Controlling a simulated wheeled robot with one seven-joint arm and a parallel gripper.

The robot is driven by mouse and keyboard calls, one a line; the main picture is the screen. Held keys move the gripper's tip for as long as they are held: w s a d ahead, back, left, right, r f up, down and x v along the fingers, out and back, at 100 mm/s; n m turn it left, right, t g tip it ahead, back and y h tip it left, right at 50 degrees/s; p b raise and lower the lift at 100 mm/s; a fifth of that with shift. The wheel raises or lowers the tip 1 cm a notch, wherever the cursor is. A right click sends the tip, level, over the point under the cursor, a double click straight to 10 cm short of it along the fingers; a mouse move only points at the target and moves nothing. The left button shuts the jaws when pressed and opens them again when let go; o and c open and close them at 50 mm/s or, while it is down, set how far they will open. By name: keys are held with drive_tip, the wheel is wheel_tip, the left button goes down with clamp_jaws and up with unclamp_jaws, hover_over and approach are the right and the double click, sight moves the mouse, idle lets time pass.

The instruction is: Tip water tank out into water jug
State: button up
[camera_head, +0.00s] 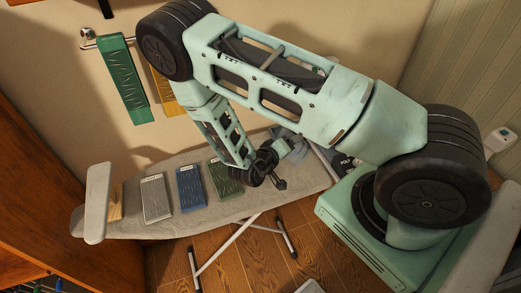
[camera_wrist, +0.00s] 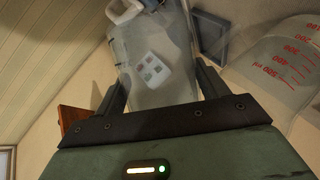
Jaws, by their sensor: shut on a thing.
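The water tank (camera_wrist: 135,48) is a cloudy, see-through container with a pale cap or handle at its top, seen in the wrist view. My gripper (camera_wrist: 160,88) is shut on the tank, with one dark finger on each side of it. The water jug (camera_wrist: 285,70) is clear with red measuring marks and is cut off at the right edge, apart from the tank. In the head view my gripper (camera_head: 274,178) is over the right part of the ironing board. A greyish shape (camera_head: 290,147) behind it is mostly hidden; I cannot tell which container it is. No water stream shows.
Green cloth (camera_head: 124,80) hangs from a wall rail. A wooden cabinet (camera_head: 40,170) stands at left.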

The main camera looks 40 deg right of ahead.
drive_tip(key=shift+f+m, duration=0.3)
drive_tip(key=shift+f, duration=0.1)
drive_tip(key=shift+r+y, duration=0.3)
drive_tip(key=shift+s+d+r+m+t+y+b, duration=0.15)
drive_tip(key=shift+m+t+y+b, duration=0.1)
drive_tip(key=shift+m+t, duration=0.25)
drive_tip(key=shift+w+r+m+t+y+b, duration=0.1)
drive_tip(key=shift+m+t+y+b, duration=0.2)
drive_tip(key=shift+m, duration=0.3)
drive_tip(key=f+b, duration=0.2)
drive_tip(key=b, duration=0.1)
drive_tip(key=s+f+m+t+b, duration=0.1)
drive_tip(key=f+b, duration=0.2)
drive_tip(key=s+d+f+m+b, duration=0.1)
drive_tip(key=f+b, duration=0.2)
drive_tip(key=shift+f+y+b, duration=0.25)
drive_tip(key=shift+b, duration=0.05)
drive_tip(key=shift+s+d+f+m+t+b, duration=0.25)
drive_tip(key=shift+s+m+t+b, duration=0.1)
drive_tip(key=shift+m+t+b, duration=0.45)
drive_tip(key=shift+s+d+r+y, duration=0.1)
drive_tip(key=shift+s+y, duration=0.1)
drive_tip(key=shift+y, duration=0.1)
drive_tip(key=shift+s+d+f+m+t+p, duration=0.1)
drive_tip(key=shift+s+f+m+t+p, duration=0.15)
drive_tip(key=shift+m+t+p, duration=0.25)
drive_tip(key=shift+w, duration=0.1)
